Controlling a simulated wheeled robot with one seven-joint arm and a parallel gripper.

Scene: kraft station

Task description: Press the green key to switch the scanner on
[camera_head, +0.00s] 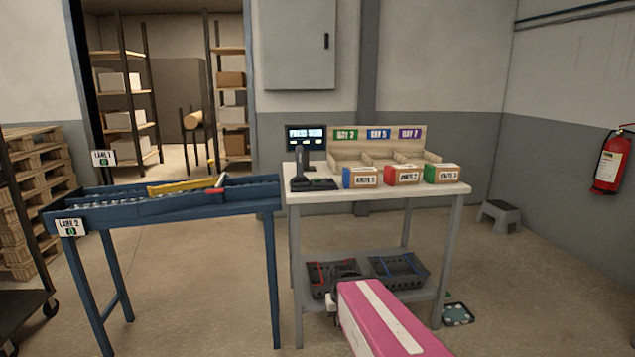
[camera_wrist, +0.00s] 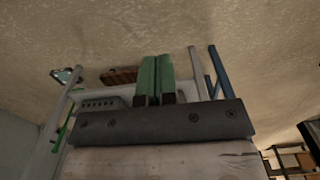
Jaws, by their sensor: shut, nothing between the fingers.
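The scanner (camera_head: 302,160) is a black device with a lit screen on a post, at the left end of the white table. A dark low pad (camera_head: 323,184) at its foot shows a small greenish patch; I cannot make out a separate green key. My gripper (camera_wrist: 156,68) shows in the wrist view with its two green fingers together and nothing between them. In the head view my pink arm reaches in low, in front of the table's lower shelf, well below the tabletop and the scanner. The scanner is not visible in the wrist view.
Three labelled boxes, blue (camera_head: 360,177), red (camera_head: 402,175) and green (camera_head: 443,174), stand on the white table (camera_head: 330,201) before a wooden bin rack (camera_head: 378,136). A blue roller conveyor (camera_head: 170,207) is close on the left. Dark baskets (camera_head: 398,271) fill the lower shelf.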

